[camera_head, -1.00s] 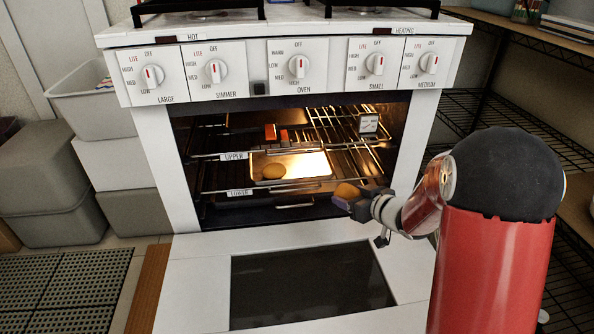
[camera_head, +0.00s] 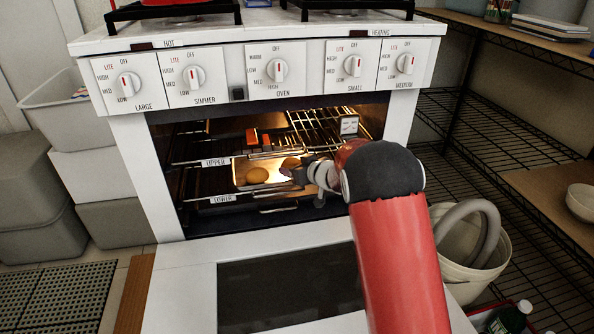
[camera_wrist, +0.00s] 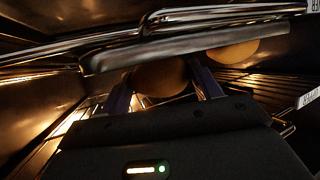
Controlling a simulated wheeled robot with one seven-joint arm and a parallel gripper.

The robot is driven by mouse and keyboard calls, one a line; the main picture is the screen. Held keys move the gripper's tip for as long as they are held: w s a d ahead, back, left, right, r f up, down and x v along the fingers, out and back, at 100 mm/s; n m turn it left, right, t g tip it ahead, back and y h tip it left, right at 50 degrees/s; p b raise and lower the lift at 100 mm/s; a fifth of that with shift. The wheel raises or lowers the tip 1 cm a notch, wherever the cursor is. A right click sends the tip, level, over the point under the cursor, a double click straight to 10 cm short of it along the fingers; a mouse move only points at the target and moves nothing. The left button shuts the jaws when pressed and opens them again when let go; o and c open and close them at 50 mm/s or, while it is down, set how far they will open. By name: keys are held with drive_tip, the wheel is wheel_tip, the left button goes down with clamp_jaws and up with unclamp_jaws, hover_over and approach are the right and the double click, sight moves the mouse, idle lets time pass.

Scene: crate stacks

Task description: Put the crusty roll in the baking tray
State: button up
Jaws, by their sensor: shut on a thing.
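The baking tray (camera_head: 272,178) is in the lit oven, between the upper and lower labels. A brown roll (camera_head: 257,175) lies in its left part. My gripper (camera_head: 294,171) reaches into the oven at the tray's right side. It is shut on the crusty roll (camera_head: 290,163), which is partly hidden by the gripper in the head view. In the wrist view the held roll (camera_wrist: 160,77) is between my two fingers (camera_wrist: 163,92), and a metal rim (camera_wrist: 180,46) crosses in front of its edge. The other roll (camera_wrist: 232,53) shows past that rim. I cannot tell if the held roll touches the tray.
The oven door (camera_head: 290,285) is lowered in front. Wire racks (camera_head: 310,130) lie close around my gripper. An orange-red object (camera_head: 252,137) is at the upper rack. A white bucket (camera_head: 470,255) stands right of the oven, and grey crates (camera_head: 35,195) stand left.

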drive_tip(key=shift+d+f, duration=0.15)
drive_tip(key=shift+f, duration=0.35)
drive_tip(key=shift+f, duration=0.15)
drive_tip(key=o, duration=1)
drive_tip(key=shift+s, duration=0.1)
